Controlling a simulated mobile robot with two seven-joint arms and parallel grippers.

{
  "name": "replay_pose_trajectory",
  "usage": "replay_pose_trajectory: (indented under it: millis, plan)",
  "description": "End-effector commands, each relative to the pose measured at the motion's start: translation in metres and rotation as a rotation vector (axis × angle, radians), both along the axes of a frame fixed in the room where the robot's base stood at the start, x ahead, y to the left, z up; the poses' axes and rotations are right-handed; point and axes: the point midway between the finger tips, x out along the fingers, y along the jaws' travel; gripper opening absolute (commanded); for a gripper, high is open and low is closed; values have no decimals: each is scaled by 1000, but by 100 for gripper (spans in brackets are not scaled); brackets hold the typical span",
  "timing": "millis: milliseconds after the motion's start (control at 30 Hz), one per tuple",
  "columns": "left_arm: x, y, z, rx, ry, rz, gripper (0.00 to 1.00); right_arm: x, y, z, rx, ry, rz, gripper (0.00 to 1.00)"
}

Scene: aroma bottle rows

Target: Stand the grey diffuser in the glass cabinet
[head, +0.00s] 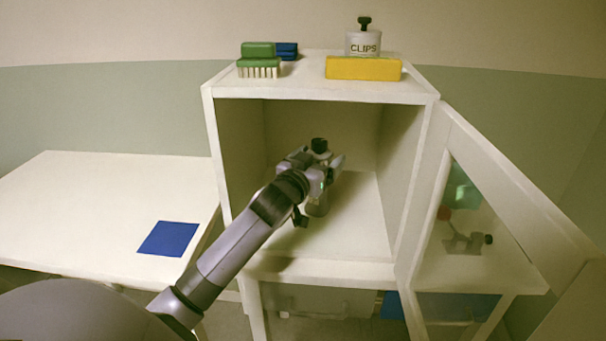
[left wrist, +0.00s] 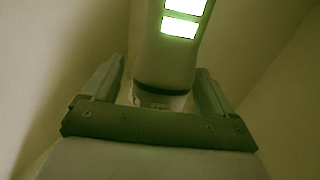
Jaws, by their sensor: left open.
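The grey diffuser (head: 317,207) stands upright on the floor of the glass cabinet (head: 325,93). Its dark cap (head: 320,145) shows above my left gripper, and its middle is mostly hidden behind the gripper. My left gripper (head: 322,172) reaches through the open front, with its fingers around the diffuser. In the left wrist view the diffuser (left wrist: 165,65) rises between the two spread fingers (left wrist: 160,92), with bright reflections on its side. The jaws are open; whether a finger touches the diffuser I cannot tell. My right gripper is not in view.
The glass door (head: 500,170) stands open on the right; blurred shapes show through its pane. On the cabinet top are a green brush (head: 258,60), a blue item (head: 287,50), a yellow block (head: 363,69) and a CLIPS jar (head: 363,43). A blue mat (head: 168,238) lies on the left table (head: 90,205).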

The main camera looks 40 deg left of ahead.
Motion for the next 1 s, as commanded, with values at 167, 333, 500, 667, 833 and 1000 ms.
replay_pose_trajectory:
  millis: [167,333,500,667,833,1000]
  plan:
    - [-29,-5,-1,-1,2,-1,87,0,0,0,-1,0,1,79]
    - [-57,-9,-1,-2,2,-1,87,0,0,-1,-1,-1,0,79]
    - [-82,-13,-1,-1,2,0,87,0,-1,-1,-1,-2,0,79]
    - [-96,-15,0,-1,0,1,87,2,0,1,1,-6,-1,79]
    - [-102,-16,0,0,0,1,87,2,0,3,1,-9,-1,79]
    - [-102,-16,1,0,0,1,87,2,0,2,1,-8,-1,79]
